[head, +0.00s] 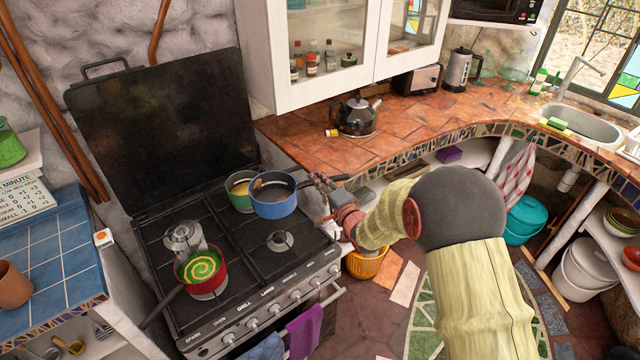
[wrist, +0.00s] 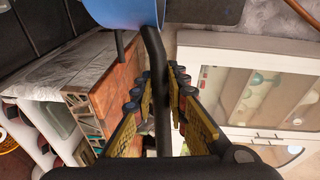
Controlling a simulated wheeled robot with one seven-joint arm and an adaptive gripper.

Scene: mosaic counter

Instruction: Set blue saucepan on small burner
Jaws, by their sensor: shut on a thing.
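In the wrist view the handle (wrist: 155,55) runs between my yellow-padded fingers (wrist: 160,105), and the blue pan wall (wrist: 120,12) shows at the top. An empty burner (head: 280,241) lies at the front right, just below the pan in the picture. I cannot tell its size against the covered burners.
A green pan (head: 238,190) stands at the back right of the stove. The raised black lid (head: 165,130) stands behind. A kettle (head: 357,116) is on the tiled counter (head: 300,140).

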